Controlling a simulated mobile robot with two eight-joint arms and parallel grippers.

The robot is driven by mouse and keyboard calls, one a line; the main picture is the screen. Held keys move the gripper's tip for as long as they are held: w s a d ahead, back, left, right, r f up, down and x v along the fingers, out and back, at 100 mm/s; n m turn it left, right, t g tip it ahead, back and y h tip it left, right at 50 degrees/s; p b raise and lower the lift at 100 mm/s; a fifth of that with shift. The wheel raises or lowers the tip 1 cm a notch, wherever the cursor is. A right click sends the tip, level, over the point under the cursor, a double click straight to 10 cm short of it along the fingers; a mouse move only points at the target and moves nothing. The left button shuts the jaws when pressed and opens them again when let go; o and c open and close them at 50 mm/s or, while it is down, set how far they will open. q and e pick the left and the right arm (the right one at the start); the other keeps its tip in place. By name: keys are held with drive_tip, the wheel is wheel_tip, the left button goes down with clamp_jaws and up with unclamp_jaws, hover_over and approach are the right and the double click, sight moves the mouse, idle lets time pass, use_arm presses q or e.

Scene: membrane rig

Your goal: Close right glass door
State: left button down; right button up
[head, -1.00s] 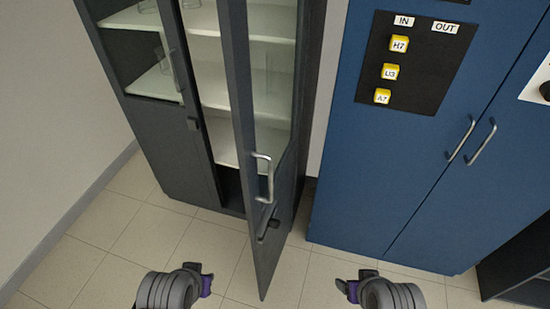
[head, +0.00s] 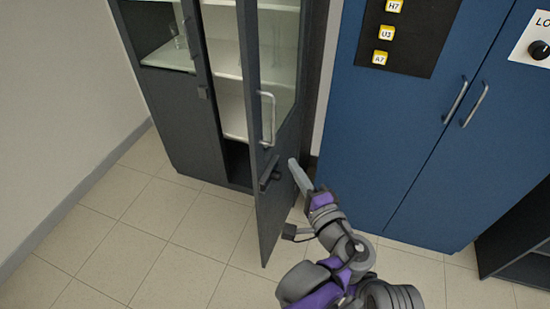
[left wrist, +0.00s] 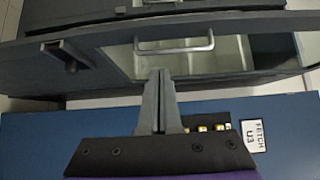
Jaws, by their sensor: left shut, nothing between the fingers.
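The right glass door (head: 270,209) of the dark grey cabinet stands open, swung out toward me. Its metal handle (head: 268,118) and dark lock are on the face turned right. My left gripper (head: 294,166) is shut and empty, close beside that outer face, right of and below the handle. In the left wrist view the shut fingers (left wrist: 158,75) point at the door, with the handle (left wrist: 175,42) just beyond the tips. I cannot tell whether they touch. My right gripper is out of view.
The cabinet's left door (head: 172,110) appears shut. Glassware stands on the white shelves (head: 223,58). A blue cabinet (head: 390,130) with yellow labelled blocks stands close on the right. The tiled floor (head: 140,245) at left front is clear.

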use_arm(q)
approach(257, 129)
drive_tip(key=w, duration=0.1)
drive_tip(key=w+d, duration=0.1)
drive_tip(key=w, duration=0.1)
drive_tip(key=shift+w+d+f, duration=0.15)
drive_tip(key=shift+w+d, duration=0.05)
drive_tip(key=shift+d, duration=0.2)
drive_tip(key=w+a, duration=0.2)
drive_tip(key=a, duration=0.1)
drive_tip(key=shift+w+a, duration=0.15)
drive_tip(key=shift+a, duration=0.4)
